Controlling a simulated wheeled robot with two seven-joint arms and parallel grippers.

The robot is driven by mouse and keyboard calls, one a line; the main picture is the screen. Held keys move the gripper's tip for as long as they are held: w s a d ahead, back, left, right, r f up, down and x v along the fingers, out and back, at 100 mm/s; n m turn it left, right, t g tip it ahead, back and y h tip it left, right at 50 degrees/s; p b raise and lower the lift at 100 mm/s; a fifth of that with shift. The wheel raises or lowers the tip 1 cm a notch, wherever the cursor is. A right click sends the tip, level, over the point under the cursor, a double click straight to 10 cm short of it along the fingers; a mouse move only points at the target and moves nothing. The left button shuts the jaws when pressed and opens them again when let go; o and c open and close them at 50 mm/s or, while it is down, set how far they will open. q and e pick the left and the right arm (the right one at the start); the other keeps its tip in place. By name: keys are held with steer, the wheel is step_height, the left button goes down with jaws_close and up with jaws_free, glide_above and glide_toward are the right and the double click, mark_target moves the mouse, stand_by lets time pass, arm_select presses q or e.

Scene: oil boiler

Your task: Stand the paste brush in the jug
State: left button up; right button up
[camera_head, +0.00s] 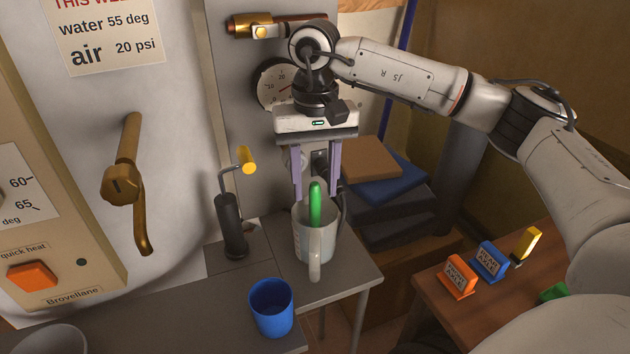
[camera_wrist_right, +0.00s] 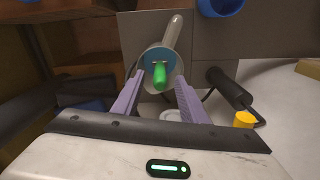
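The pale grey jug (camera_head: 315,240) stands upright on the grey bench, its handle towards me. The green handle of the paste brush (camera_head: 315,203) sticks up steeply out of the jug's mouth. The brush's lower end is hidden inside. The green handle (camera_wrist_right: 160,74) and the jug's handle (camera_wrist_right: 173,32) also show in the right wrist view. My right gripper (camera_head: 315,193) is open and points down over the jug. Its two lilac fingers (camera_wrist_right: 159,78) are well apart, one on each side of the brush handle, with gaps between. My left gripper is out of view.
A blue cup (camera_head: 271,306) stands in front of the jug. A black hand pump (camera_head: 231,225) with a yellow knob stands to its left. Orange and blue labelled blocks (camera_head: 490,260) sit on a wooden table at right. A gauge (camera_head: 275,84) is behind.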

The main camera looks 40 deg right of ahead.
steer(key=shift+r, duration=0.1)
step_height(320, 180, up, 10)
steer(key=shift+p, duration=0.4)
stand_by(0.8)
